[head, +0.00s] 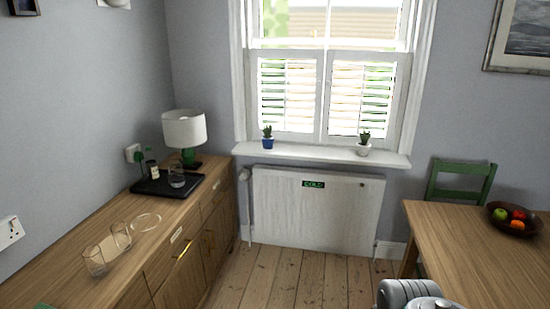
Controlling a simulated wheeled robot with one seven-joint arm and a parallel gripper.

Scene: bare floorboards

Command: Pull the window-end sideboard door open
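The wooden sideboard (112,232) runs along the left wall, with its far end near the window (325,80). Its window-end door (217,238) is below the far drawer (215,190) and looks shut, seen at a steep angle. A brass handle (182,250) shows on the front near the middle; I cannot tell clearly which door it belongs to. A grey rounded part of my arm shows at the bottom right. My gripper is not in view.
A white radiator (315,215) stands under the window sill. A wooden table (480,250) with a fruit bowl (515,220) and a green chair (460,180) are at right. Bare floorboards (290,280) lie clear between.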

